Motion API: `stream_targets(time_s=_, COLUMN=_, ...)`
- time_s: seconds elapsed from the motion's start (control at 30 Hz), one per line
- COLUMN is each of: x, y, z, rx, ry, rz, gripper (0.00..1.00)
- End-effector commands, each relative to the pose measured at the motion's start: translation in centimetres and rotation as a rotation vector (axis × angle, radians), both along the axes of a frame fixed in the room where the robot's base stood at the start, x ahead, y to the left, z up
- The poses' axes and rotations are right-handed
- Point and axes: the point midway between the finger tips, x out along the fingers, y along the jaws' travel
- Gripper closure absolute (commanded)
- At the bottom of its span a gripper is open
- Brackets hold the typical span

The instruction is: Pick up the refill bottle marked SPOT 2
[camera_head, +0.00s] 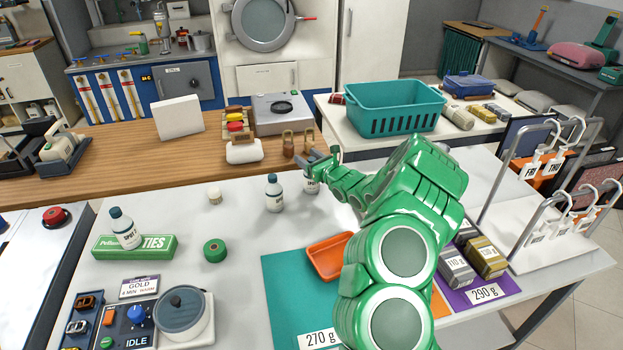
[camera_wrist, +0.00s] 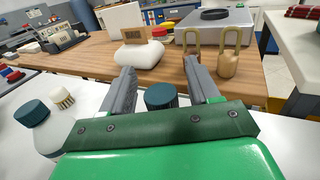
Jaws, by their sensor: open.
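Three white bottles with dark teal caps show in the head view. One bottle (camera_head: 125,230) stands on the green TIES box (camera_head: 150,247) and is marked SPOT, its number too small to read. A second bottle (camera_head: 273,194) stands on the white table in the middle; it also shows at the left of the wrist view (camera_wrist: 42,130). A third bottle (camera_head: 311,184) is at my gripper (camera_head: 314,160), partly hidden by it. I cannot read the numbers on these two. My gripper is open; in the wrist view, the third bottle's teal cap (camera_wrist: 160,97) shows between the fingers (camera_wrist: 160,76).
Brass padlocks (camera_head: 288,144) and a white rounded block (camera_head: 243,151) sit on the wooden counter just beyond my gripper. A small white-capped jar (camera_head: 214,196) and green tape roll (camera_head: 215,250) are left of the middle bottle. An orange tray (camera_head: 330,257) lies nearer.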

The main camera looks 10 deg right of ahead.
Motion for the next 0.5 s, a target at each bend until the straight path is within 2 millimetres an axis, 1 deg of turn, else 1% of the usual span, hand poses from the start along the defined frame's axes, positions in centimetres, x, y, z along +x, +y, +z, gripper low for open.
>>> stream_targets(time_s=0.1, x=-0.02, y=-0.02, z=-0.02, rx=0.0, ry=0.0, rz=0.0, gripper=0.39)
stream_targets(time_s=0.13, x=-0.02, y=-0.02, z=-0.02, rx=0.0, ry=0.0, rz=0.0, gripper=0.41)
stream_targets(time_s=0.5, x=-0.04, y=-0.03, z=-0.06, rx=0.0, ry=0.001, rz=0.0, gripper=0.97)
